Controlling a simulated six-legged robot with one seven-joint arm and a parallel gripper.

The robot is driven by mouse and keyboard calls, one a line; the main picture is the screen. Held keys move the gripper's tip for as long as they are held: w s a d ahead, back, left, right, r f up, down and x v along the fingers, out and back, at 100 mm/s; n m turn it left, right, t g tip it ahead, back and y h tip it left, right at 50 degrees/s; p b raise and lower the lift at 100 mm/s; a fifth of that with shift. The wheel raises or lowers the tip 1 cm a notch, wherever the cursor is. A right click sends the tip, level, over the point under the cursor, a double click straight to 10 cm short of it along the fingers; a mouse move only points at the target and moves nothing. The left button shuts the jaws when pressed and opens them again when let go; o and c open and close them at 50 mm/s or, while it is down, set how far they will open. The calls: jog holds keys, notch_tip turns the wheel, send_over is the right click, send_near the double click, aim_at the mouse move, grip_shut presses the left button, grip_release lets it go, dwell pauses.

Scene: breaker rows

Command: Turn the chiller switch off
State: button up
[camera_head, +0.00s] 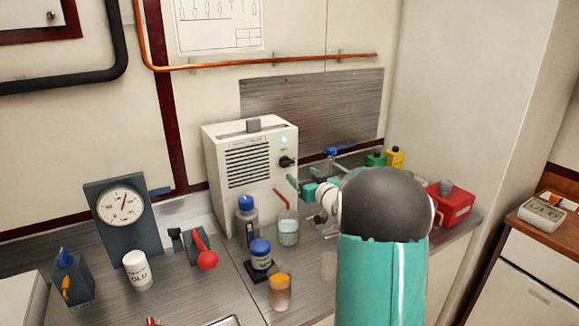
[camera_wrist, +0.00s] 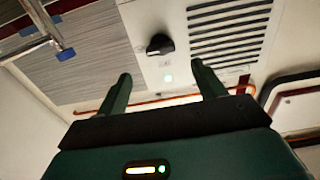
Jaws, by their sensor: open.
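The chiller is a white box (camera_head: 221,172) with dark vent slots, standing on the bench against the wall. Its black rotary switch (camera_head: 287,162) is on the right of its front face, with a lit green lamp (camera_head: 284,139) above. My gripper (camera_head: 297,186) is open and empty, just in front of the chiller's front and slightly below the switch. In the wrist view my gripper (camera_wrist: 164,82) has its fingers spread, apart from the switch.
A blue-capped bottle (camera_head: 246,222), a beaker (camera_head: 288,231) and an orange-topped jar (camera_head: 280,293) stand below and left of my arm. A red-handled lever (camera_head: 205,257) and a dial gauge (camera_head: 123,208) are further left. A red box (camera_head: 452,205) stands right of my arm.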

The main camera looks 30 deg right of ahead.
aim_at(289, 165)
jog(key=w, duration=0.8)
jog(key=shift+w+d+f, duration=0.1)
jog(key=shift+w+d, duration=0.1)
jog(key=shift+w, duration=0.15)
jog(key=shift+c, duration=0.4)
jog(key=c, duration=0.9)
